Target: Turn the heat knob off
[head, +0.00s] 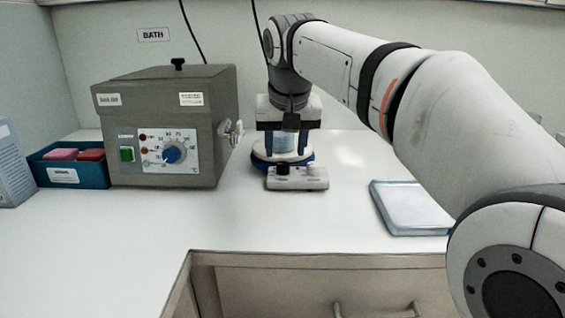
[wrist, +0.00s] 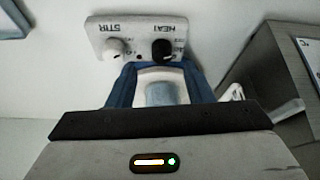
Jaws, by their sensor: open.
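The small hotplate stirrer (head: 297,183) stands on the bench in the middle of the head view, with a control panel at its front. The black heat knob (head: 283,169) is on the panel's left. In the wrist view the panel is upside down, and the knob (wrist: 162,49) sits by the HEAT label. The white STIR knob (wrist: 118,47) is beside it. My gripper (head: 286,152) is open, with its blue fingers low over the stirrer, apart from the heat knob. A pale blue cylinder (wrist: 160,93) shows between the fingers; I cannot tell whether they touch it.
A grey bath box (head: 205,130) with a blue dial and a side tap stands left of the stirrer. A blue tray (head: 75,175) with pink and red blocks is farther left. A shallow pale tray (head: 410,208) lies at right. The front bench is clear.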

